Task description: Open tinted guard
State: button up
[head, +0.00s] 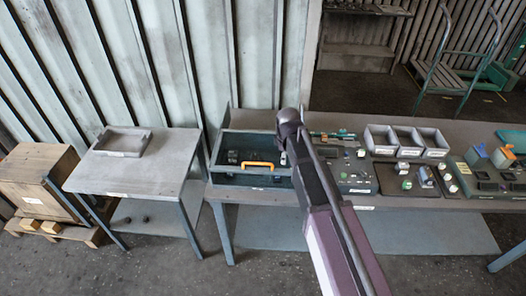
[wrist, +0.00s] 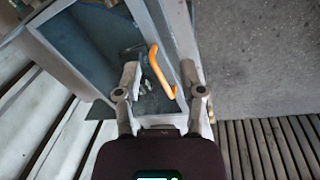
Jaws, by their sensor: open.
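The blower housing is a blue-grey box (head: 222,140) on the long bench, left of my arm. Its tinted guard (head: 225,179) shows as a dark see-through panel, with small dark parts visible behind it. The guard looks closed. An orange bar handle (head: 257,165) runs along it; in the wrist view the handle (wrist: 158,72) stands out near the box's edge. My gripper (wrist: 160,74) is open, with one finger on each side of the handle in the picture. I cannot tell whether either finger touches it. In the head view my arm hides part of the box's right side.
Right of my arm, the bench (head: 375,207) carries a green board with small parts (head: 357,180), grey bins (head: 408,142) and another parts board. A side table (head: 130,172) with a shallow tray (head: 122,141) stands left. A wooden crate (head: 38,172) is at far left.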

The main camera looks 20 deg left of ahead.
aim_at(263, 164)
jog(key=a+r+n+p, duration=0.2)
jog(key=a+r+n, duration=0.2)
jog(key=a, duration=0.5)
jog(key=shift+w+p, duration=0.2)
jog(key=shift+p, duration=0.2)
jog(key=w+f+b, duration=0.1)
jog(key=f+b, duration=0.8)
jog(key=w+f+b, duration=0.1)
jog(key=f+b, duration=0.3)
jog(key=shift+w+a+f+b, duration=0.15)
jog(key=shift+w+a+b, duration=0.15)
dwell(0.4)
grip_shut()
